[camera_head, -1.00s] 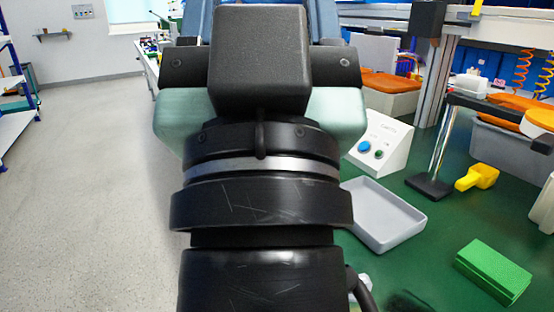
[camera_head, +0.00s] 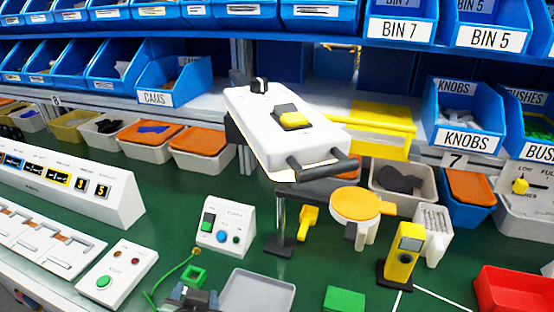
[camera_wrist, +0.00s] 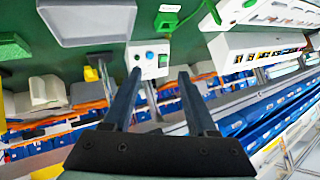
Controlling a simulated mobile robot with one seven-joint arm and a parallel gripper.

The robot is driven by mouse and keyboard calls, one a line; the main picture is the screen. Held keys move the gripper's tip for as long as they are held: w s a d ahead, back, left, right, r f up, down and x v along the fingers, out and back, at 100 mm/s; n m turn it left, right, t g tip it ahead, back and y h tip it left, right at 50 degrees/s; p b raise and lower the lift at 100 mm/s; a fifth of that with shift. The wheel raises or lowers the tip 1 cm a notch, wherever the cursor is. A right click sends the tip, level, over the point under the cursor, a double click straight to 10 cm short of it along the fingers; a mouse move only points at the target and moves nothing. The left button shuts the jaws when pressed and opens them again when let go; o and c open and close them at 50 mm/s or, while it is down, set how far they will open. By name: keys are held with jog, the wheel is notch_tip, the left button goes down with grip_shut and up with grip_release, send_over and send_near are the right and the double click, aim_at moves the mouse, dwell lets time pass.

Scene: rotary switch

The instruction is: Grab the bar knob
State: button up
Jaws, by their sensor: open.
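A small white control box (camera_head: 226,212) with a sloped face stands on the green table. It carries a green-and-black rectangular control (camera_head: 208,222), a round blue control (camera_head: 221,238) and a smaller one to its right. The bar knob is too small to single out among them. In the wrist view the control box (camera_wrist: 146,68) appears upside down, beyond and between the fingertips of my gripper (camera_wrist: 160,72). My gripper is open, its two dark fingers apart with nothing between them. It appears apart from the box.
A grey tray (camera_head: 258,290) and a green cube with a cable (camera_head: 193,277) lie before the box. A black stand (camera_head: 280,235) and yellow scoop (camera_head: 308,222) are to its right; a button box (camera_head: 118,272) is left. Blue bins (camera_head: 466,118) line the back.

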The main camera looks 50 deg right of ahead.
jog(key=s+f+m+g+y+p, duration=0.1)
jog(key=s+f+m+g+p, duration=0.2)
jog(key=s+p, duration=0.4)
jog(key=s+f+m+g+p, duration=0.1)
jog(key=s+m+g+p, duration=0.3)
jog(key=s, duration=0.5)
jog(key=shift+n+g, duration=0.7)
jog(key=x, duration=0.6)
jog(key=shift+d+f, duration=0.25)
jog(key=shift+d, duration=0.05)
jog(key=shift+w+a+x, duration=0.1)
jog(key=shift+w+x, duration=0.05)
jog(key=shift+x, duration=0.8)
jog(key=shift+w+a+x, duration=0.1)
jog(key=shift+x, duration=0.8)
jog(key=shift+w+a+x, duration=0.1)
jog(key=shift+w+x, duration=0.05)
jog(key=shift+x, duration=0.8)
jog(key=shift+f, duration=0.15)
grip_shut()
